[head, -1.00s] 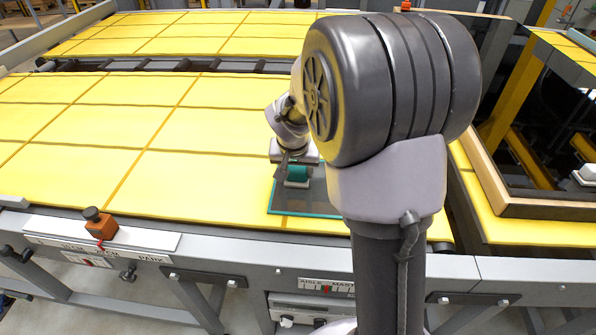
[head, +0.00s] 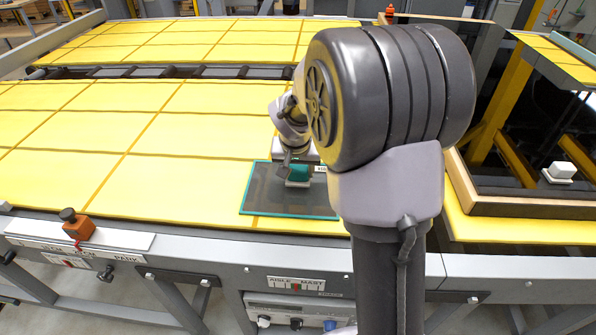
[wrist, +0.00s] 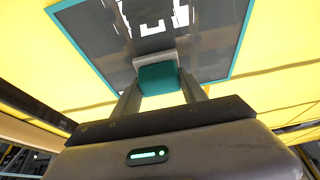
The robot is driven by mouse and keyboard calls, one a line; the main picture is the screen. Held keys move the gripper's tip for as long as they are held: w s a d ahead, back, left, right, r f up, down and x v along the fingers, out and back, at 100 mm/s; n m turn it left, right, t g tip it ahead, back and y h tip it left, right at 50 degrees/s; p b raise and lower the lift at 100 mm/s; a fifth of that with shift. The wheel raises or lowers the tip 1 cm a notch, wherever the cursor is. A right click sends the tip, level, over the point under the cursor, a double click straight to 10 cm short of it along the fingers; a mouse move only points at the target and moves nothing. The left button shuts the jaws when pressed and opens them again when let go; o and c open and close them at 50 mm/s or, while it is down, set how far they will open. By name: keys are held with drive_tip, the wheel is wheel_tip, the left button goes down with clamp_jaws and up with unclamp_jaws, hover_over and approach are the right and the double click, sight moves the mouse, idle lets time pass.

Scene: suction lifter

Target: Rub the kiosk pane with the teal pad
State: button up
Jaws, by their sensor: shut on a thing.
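The kiosk pane (head: 262,193) is a dark, glossy sheet with a teal edge, lying on the yellow surface. My arm hides its right part in the head view. My gripper (head: 297,163) is over the pane and shut on the teal pad (head: 299,173), which has a pale grey-white base. In the wrist view the teal pad (wrist: 158,79) sits between the two fingers, with the reflective pane (wrist: 100,38) beyond it. The pad is at or just above the pane; I cannot tell whether they touch.
Yellow panels (head: 90,185) spread left of the pane. An orange block with a dark knob (head: 77,225) stands on the front rail. At right, a wood-edged frame (head: 530,207) surrounds a dark opening, with a white block (head: 562,170) there.

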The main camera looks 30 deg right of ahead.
drive_tip(key=shift+w+a+r+p, duration=0.15)
drive_tip(key=shift+r+p, duration=0.15)
drive_tip(key=shift+r, duration=0.3)
drive_tip(key=shift+a+r+p, duration=0.15)
drive_tip(key=shift+r+p, duration=0.1)
drive_tip(key=shift+r, duration=0.35)
drive_tip(key=shift+d+r+p, duration=0.1)
drive_tip(key=shift+r+p, duration=1.5)
drive_tip(key=shift+r, duration=0.6)
